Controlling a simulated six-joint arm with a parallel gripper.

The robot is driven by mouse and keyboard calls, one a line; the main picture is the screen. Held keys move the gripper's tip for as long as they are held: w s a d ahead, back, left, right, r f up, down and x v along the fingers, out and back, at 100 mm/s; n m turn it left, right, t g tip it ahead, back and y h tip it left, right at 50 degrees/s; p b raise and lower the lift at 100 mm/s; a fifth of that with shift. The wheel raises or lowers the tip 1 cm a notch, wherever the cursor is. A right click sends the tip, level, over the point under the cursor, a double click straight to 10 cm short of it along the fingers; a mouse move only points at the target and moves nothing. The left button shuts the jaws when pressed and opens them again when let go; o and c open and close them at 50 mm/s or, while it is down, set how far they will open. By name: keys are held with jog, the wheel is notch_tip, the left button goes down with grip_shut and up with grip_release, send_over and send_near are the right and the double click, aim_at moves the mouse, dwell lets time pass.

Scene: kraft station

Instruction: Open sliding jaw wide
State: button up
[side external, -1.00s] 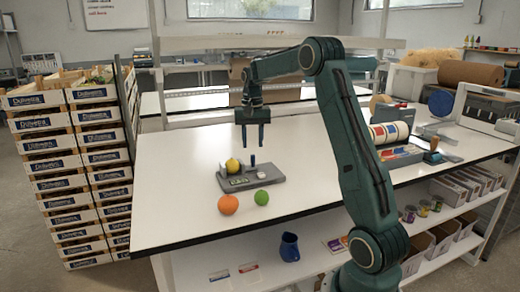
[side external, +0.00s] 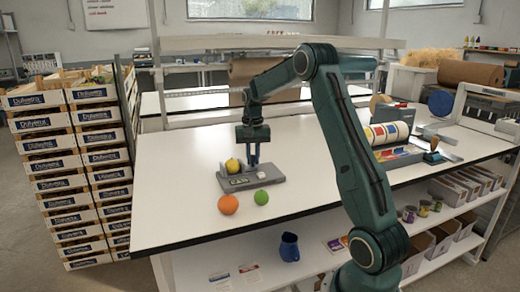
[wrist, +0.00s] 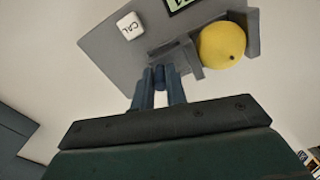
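The grey gauge (side external: 271,180) lies on the white table, with a small display and a white button marked CAL (wrist: 130,26). A yellow lemon (side external: 232,165) sits at its left end in the side view. In the wrist view the lemon (wrist: 221,45) rests between an outer grey jaw (wrist: 253,33) and an inner grey jaw (wrist: 190,57), beside the blue peg (wrist: 159,75). My gripper (side external: 252,164) points down over the gauge. Its fingers (wrist: 160,80) stand on either side of the peg, drawn in close and seemingly touching it.
An orange ball (side external: 228,204) and a green ball (side external: 262,197) lie in front of the gauge. Rolls and a colour-banded holder (side external: 388,133) stand at the right. The table's left part is clear. Stacked crates (side external: 60,170) stand beyond its left edge.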

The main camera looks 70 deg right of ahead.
grip_shut()
jog(key=shift+s+d, duration=1.6)
jog(key=o, duration=0.6)
grip_release()
jog(key=shift+r, duration=0.75)
notch_tip(320, 180, up, 12)
jog(key=shift+r, duration=0.2)
